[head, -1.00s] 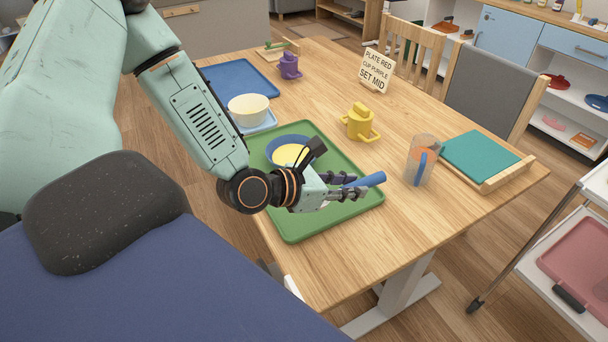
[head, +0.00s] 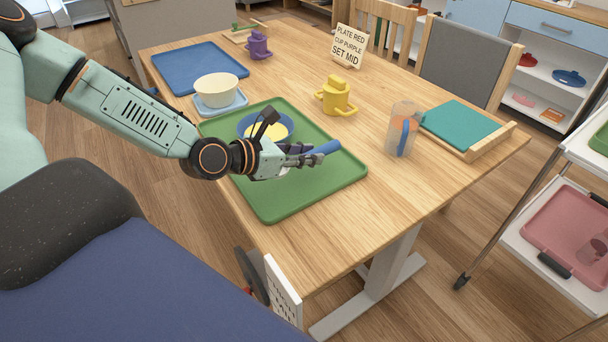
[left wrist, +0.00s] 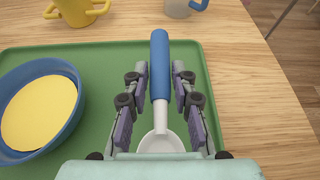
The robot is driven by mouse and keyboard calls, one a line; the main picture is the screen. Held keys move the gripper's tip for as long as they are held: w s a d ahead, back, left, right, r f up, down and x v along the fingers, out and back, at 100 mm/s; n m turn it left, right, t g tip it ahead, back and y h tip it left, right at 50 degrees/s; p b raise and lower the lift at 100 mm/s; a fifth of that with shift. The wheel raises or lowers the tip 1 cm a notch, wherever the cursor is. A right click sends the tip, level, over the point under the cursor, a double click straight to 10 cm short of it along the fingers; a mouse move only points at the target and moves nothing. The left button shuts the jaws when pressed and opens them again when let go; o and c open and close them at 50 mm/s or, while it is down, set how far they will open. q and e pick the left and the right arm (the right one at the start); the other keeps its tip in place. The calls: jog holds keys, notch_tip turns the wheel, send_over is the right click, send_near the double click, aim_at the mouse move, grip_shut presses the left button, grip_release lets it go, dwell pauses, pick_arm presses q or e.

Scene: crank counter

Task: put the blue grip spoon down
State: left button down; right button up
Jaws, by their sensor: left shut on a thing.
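The blue grip spoon (head: 326,147) has a thick blue handle and a pale bowl end. My left gripper (head: 312,157) is shut on it, above the right part of the green tray (head: 290,205). In the left wrist view the spoon's blue handle (left wrist: 160,65) points away between the fingers (left wrist: 159,100), and its white bowl lies close to the palm. I cannot tell whether the spoon touches the tray. A blue bowl (head: 244,129) with yellow contents stands on the tray beside the gripper; it also shows at left in the wrist view (left wrist: 72,127). My right gripper is not in view.
A yellow two-handled cup (head: 338,97) and a clear pitcher with a blue handle (head: 402,132) stand beyond the tray. A cream bowl (head: 216,89), blue tray (head: 200,66), purple cup (head: 257,45), sign (head: 348,45) and teal board (head: 460,124) surround it. Wood right of the tray is clear.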

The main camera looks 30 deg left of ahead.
aim_at(306, 178)
pick_arm(q)
jog(key=shift+s+d, duration=0.1)
jog(key=shift+d, duration=0.2)
jog(key=shift+s+d, duration=0.1)
jog(key=shift+s, duration=0.1)
jog(key=f+b, duration=0.1)
jog(key=f, duration=0.1)
jog(key=a+f+b, duration=0.1)
jog(key=shift+w+f, duration=0.1)
jog(key=shift+f, duration=0.25)
jog(key=shift+w+d+f+b, duration=0.15)
jog(key=shift+f+b, duration=0.1)
jog(key=shift+b, duration=0.05)
jog(key=shift+d+r, duration=0.15)
jog(key=shift+r, duration=0.05)
jog(key=shift+s+r, duration=0.15)
jog(key=shift+s, duration=0.15)
jog(key=c, duration=1.5)
grip_release()
jog(key=shift+w+f, duration=0.15)
jog(key=shift+f, duration=0.15)
jog(key=shift+o, duration=0.7)
jog(key=shift+w, duration=0.1)
jog(key=shift+o, duration=1.3)
jog(key=shift+r, duration=0.15)
